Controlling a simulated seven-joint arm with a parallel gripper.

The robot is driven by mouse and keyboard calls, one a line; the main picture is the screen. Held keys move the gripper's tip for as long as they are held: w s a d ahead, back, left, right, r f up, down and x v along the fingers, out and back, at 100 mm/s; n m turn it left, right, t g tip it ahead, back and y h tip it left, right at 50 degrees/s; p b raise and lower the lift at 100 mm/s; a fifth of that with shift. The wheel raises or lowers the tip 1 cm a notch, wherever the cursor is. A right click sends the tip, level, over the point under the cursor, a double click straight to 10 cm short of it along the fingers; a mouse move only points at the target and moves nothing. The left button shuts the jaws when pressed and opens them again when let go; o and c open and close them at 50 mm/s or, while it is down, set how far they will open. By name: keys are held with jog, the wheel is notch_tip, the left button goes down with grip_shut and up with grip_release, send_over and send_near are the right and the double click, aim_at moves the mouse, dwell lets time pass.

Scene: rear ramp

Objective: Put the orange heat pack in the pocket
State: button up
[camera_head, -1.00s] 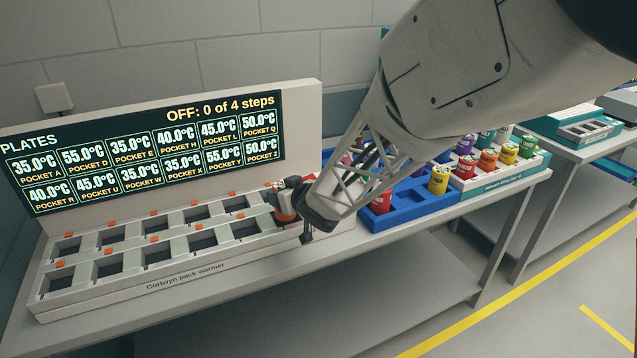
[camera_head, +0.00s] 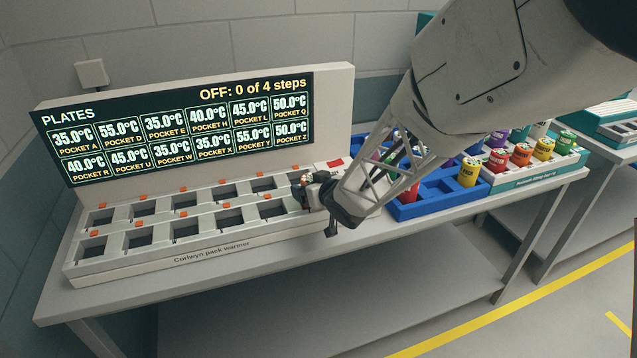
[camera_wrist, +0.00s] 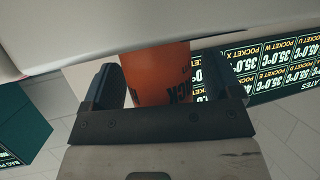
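The orange heat pack (camera_wrist: 158,75) shows between my gripper's fingers in the wrist view, with part of its black lettering visible. A narrow gap shows beside the right finger; contact on the left is unclear, so I cannot tell whether the fingers grip it. In the head view my gripper (camera_head: 308,192) is low at the right end of the pack warmer's (camera_head: 212,251) front row. It hides the front-right pocket and most of the pack. Whether the pack is inside that pocket is hidden. The other pockets in view look empty.
The temperature display (camera_head: 190,130) stands behind the pockets, reading "OFF: 0 of 4 steps". A blue divided tray (camera_head: 425,207) with several coloured packs is right of my gripper. A rack (camera_head: 535,175) of more packs stands beyond it. The table front is clear.

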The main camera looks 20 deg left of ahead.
jog(key=shift+r, duration=0.2)
jog(key=shift+v, duration=0.9)
jog(key=v, duration=1)
jog(key=shift+d, duration=0.1)
